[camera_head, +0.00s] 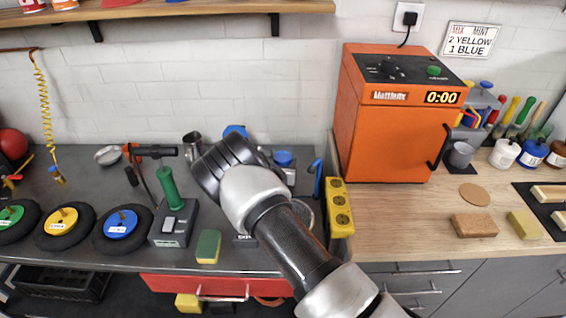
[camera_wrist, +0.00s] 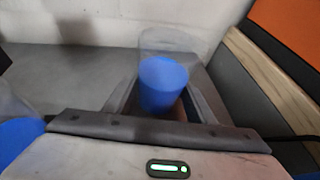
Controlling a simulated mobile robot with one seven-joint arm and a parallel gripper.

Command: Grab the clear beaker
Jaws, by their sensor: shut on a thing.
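The clear beaker (camera_wrist: 168,45) stands in the middle of the wrist view, its see-through upper wall above a blue fill (camera_wrist: 163,85). My gripper (camera_wrist: 164,100) is shut on it, with a finger along each side. The beaker looks upright. Its base is hidden between the fingers, so I cannot tell whether it touches the bench. In the head view my arm covers most of the gripper. Blue shows there at two spots, behind the wrist (camera_head: 235,130) and right of it (camera_head: 283,158).
Another clear container with blue (camera_wrist: 15,130) is cut off at the wrist view's left edge. The orange machine (camera_head: 385,140) and yellow socket strip (camera_head: 340,207) stand right. A grey device with a green handle (camera_head: 172,222), a sponge (camera_head: 208,246) and wheels (camera_head: 122,228) lie left.

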